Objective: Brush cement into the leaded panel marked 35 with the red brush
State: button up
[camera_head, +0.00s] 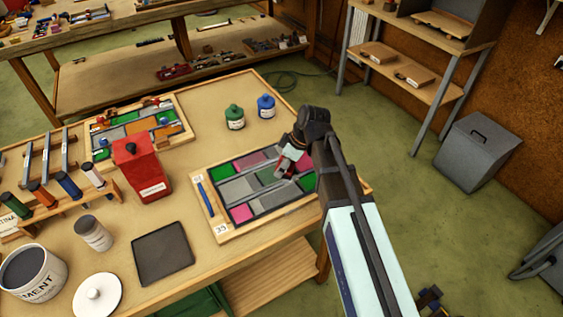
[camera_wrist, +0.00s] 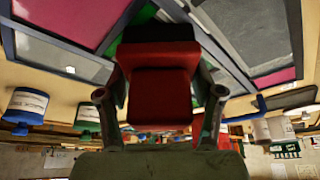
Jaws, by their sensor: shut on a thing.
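The leaded panel marked 35 (camera_head: 238,188) lies flat on the bench in a wooden frame, with pink, green and grey panes between dark leads. Its 35 label (camera_head: 221,229) is at the near left corner. My gripper (camera_head: 287,164) is over the right part of this panel. It is shut on the red brush (camera_wrist: 160,95), whose red body fills the space between the fingers in the wrist view. The brush's dark end (camera_wrist: 158,33) points to the panel and looks close to it; I cannot tell whether it touches. My gripper and arm hide the panel's right side.
A cement tub (camera_head: 35,272), its lid (camera_head: 97,296), a grey cylinder (camera_head: 93,234) and a black tray (camera_head: 162,252) stand front left. A red container (camera_head: 146,172), green bottle (camera_head: 235,117), blue bottle (camera_head: 266,106) and another panel (camera_head: 130,130) are behind. A handled rack (camera_head: 60,210) is left.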

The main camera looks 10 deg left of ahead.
aim_at(288, 170)
jog(key=shift+s, duration=0.1)
jog(key=shift+s+d, duration=0.9)
jog(key=shift+s, duration=0.2)
jog(key=shift+s+d, duration=0.9)
jog(key=shift+s, duration=0.3)
jog(key=shift+s, duration=0.1)
jog(key=shift+s+d, duration=0.95)
jog(key=shift+s, duration=0.15)
jog(key=shift+r+p, duration=0.15)
jog(key=shift+p, duration=0.2)
